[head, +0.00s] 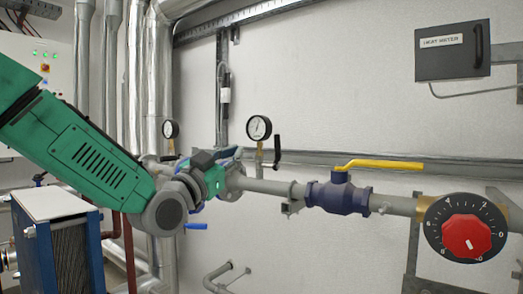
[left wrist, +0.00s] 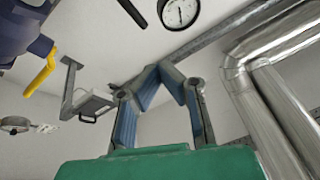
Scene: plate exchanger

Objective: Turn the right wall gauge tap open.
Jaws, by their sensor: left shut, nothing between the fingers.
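The right wall gauge (head: 259,127) has a white round dial with a black rim, on a short stem above the horizontal pipe. Its tap has a black lever (head: 277,150) that stands roughly upright, just right of the stem. In the left wrist view the gauge (left wrist: 180,12) is at the top edge, with the black lever (left wrist: 132,10) to its left, partly cut off. My left gripper (head: 238,155) is just left of and below the gauge, apart from the lever. In the left wrist view its blue-padded fingers (left wrist: 160,70) meet at the tips, empty. My right gripper is out of view.
A second gauge (head: 170,129) is to the left. A blue valve (head: 338,194) with a yellow lever (head: 378,165) sits on the pipe to the right, before a red dial knob (head: 466,236). A grey heat meter box (head: 452,51) hangs upper right. Silver pipes (head: 138,80) rise on the left.

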